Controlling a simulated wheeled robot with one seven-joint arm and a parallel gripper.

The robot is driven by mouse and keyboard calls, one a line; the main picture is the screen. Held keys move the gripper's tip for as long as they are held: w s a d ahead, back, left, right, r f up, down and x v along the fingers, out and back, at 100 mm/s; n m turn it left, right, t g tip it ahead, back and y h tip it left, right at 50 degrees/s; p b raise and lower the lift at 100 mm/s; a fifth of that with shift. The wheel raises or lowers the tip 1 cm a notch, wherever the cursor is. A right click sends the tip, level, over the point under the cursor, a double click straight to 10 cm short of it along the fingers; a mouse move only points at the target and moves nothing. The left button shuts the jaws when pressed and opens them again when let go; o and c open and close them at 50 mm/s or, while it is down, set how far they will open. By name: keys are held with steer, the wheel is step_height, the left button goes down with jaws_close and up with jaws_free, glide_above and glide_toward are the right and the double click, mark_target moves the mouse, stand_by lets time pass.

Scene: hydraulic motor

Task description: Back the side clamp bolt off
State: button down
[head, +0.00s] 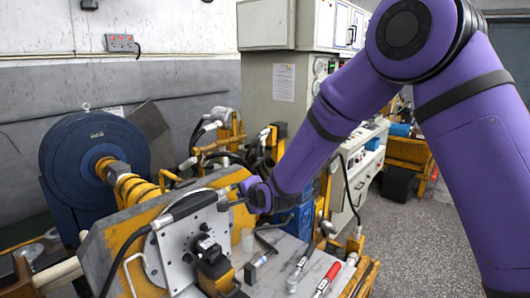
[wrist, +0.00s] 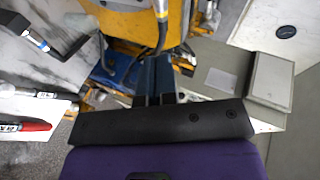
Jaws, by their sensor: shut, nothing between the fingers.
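The hydraulic motor (head: 212,262), a black block, sits on a light metal plate (head: 178,248) with holes, fixed to the yellow stand (head: 112,235) in the head view. I cannot make out which part is the side clamp bolt. My gripper (head: 226,205) is at the plate's upper right edge, above the bench, at the end of the purple arm. In the wrist view my gripper (wrist: 158,72) points toward yellow machinery (wrist: 130,20) and a dark hose. Its dark fingers are together with nothing seen between them. I cannot tell whether they touch anything.
Tools, including a red-handled one (head: 326,278), lie on the metal bench (head: 278,275) right of the motor. A black hose (head: 135,243) curves over the plate's left. A blue round machine (head: 85,150) stands behind left. Grey floor (head: 405,230) at right is open.

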steer(key=s+a+f+m+y, duration=0.1)
steer(key=a+f+m+y, duration=0.15)
steer(key=a+f, duration=0.85)
steer(key=m+t, duration=0.2)
steer(key=m, duration=0.3)
glide_toward(188, 259)
steer(key=w, duration=0.1)
steer(key=shift+y, duration=0.25)
steer(key=shift+s+a+r+x, duration=0.1)
steer(key=shift+a+r+x, duration=0.1)
steer(key=shift+x, duration=0.85)
steer(key=shift+s+a+r+x, duration=0.1)
steer(key=shift+s+a+x, duration=0.05)
steer(key=shift+x, duration=0.9)
steer(key=shift+s+a+r+x, duration=0.1)
steer(key=shift+a+r+x, duration=0.1)
steer(key=shift+x, duration=0.85)
steer(key=shift+w+a, duration=0.15)
steer(key=shift+a, duration=0.05)
steer(key=shift+w+r, duration=0.15)
steer(key=shift+s+a+f, duration=0.1)
steer(key=shift+s+f, duration=0.2)
steer(key=shift+s+a+f, duration=0.1)
steer(key=shift+s+f, duration=0.2)
steer(key=shift+f, duration=0.05)
steer(key=shift+a+f, duration=0.25)
steer(key=shift+f, duration=0.1)
